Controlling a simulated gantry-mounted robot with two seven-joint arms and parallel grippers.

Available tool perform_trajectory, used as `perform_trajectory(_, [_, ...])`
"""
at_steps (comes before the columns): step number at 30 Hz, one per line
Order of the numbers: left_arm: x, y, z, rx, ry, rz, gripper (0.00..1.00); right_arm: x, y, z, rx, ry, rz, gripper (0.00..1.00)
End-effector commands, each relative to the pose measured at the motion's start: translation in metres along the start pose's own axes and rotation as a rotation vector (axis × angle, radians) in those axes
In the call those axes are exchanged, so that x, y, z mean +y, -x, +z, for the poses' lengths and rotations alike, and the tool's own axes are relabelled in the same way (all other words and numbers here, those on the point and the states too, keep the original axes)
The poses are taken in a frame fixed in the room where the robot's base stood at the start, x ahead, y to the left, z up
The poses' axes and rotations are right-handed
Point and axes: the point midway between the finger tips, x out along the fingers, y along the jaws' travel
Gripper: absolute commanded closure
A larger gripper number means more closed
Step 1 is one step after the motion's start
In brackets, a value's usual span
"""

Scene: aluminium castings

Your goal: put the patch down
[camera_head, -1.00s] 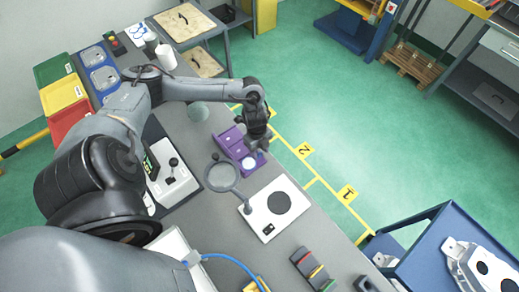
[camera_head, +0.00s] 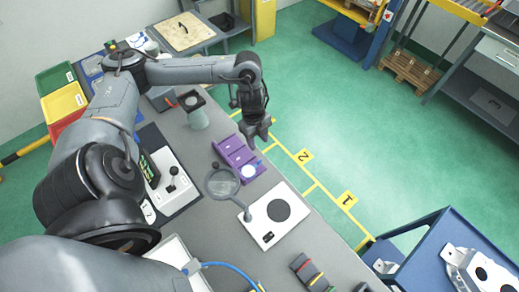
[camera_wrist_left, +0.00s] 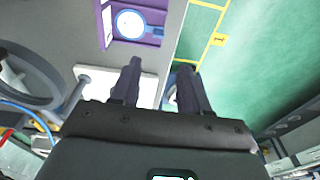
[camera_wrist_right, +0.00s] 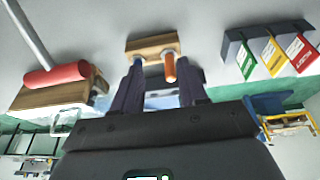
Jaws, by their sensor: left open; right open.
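A round white patch (camera_head: 248,171) lies in the near end compartment of the purple holder (camera_head: 228,147) on the grey bench. In the left wrist view the patch (camera_wrist_left: 130,23) is a pale disc with a blue rim and a small tab at one side, inside the purple holder (camera_wrist_left: 158,17). My left gripper (camera_head: 254,142) is open and empty, above and beside the holder, toward the bench's aisle edge. Its fingers (camera_wrist_left: 160,70) show apart with nothing between them. My right gripper (camera_wrist_right: 160,68) is open in its wrist view and hidden in the head view.
A magnifier (camera_head: 222,183) stands close beside the holder, by a white plate with a black disc (camera_head: 278,210). A greenish cylinder (camera_head: 198,118) stands behind. In the right wrist view a wooden block with an orange peg (camera_wrist_right: 168,66) and a red-headed mallet (camera_wrist_right: 55,76) are near.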

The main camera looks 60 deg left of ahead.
Motion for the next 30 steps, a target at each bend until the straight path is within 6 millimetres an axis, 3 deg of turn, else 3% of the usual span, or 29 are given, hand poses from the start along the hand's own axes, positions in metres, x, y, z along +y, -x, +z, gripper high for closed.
perform_trajectory(5, [-0.004,-0.032,-0.057,0.078,-0.080,-0.088,0.55,0.001,0.000,0.000,-0.001,0.004,0.003,0.57])
perform_trajectory(9, [-0.005,-0.065,-0.146,0.206,-0.115,-0.256,0.55,0.001,0.000,0.000,-0.001,0.006,0.004,0.57])
perform_trajectory(12, [0.000,-0.071,-0.211,0.301,-0.041,-0.397,0.55,0.002,0.000,0.000,0.000,0.006,0.005,0.57])
perform_trajectory(15, [0.007,-0.061,-0.249,0.355,0.134,-0.508,0.55,0.002,0.000,0.000,0.000,0.006,0.005,0.57])
perform_trajectory(19, [0.024,-0.048,-0.255,0.346,0.445,-0.554,0.55,0.001,0.000,0.000,0.000,0.004,0.004,0.57])
perform_trajectory(24, [0.066,-0.043,-0.225,0.255,0.833,-0.470,0.55,0.001,0.000,0.000,0.000,0.001,0.001,0.57])
perform_trajectory(30, [0.112,-0.045,-0.199,0.162,1.102,-0.330,0.55,0.000,0.000,0.000,0.000,0.000,0.000,0.57])
